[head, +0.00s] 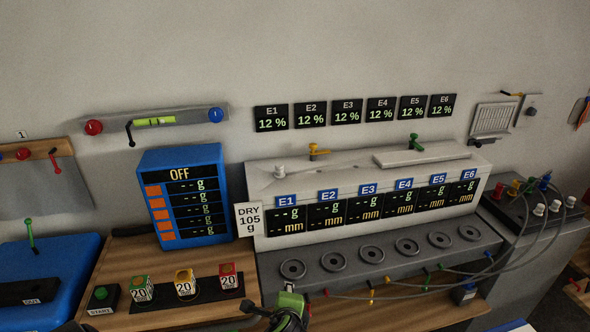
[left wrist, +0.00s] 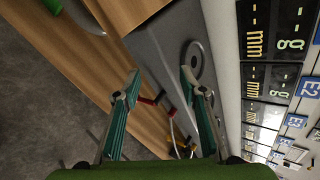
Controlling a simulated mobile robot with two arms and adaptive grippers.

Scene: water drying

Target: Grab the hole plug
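I cannot tell for sure which thing is the hole plug. A small white knob (head: 279,172) stands on top of the white measuring unit (head: 300,240), above E1. Small white caps (head: 540,208) sit on the grey box at the right. My left gripper (head: 287,308) is at the bottom of the head view, in front of the row of round holes (head: 293,269). In the left wrist view its teal fingers (left wrist: 159,80) are spread apart with nothing held. A red connector (left wrist: 148,100) shows between and below them. My right gripper is not in view.
Cables with red, yellow, green and blue connectors (head: 372,291) run along the panel front. A blue display box (head: 183,195) and a "DRY 105 g" sign (head: 248,219) stand left. Several "20" cubes (head: 185,284) sit on a black strip.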

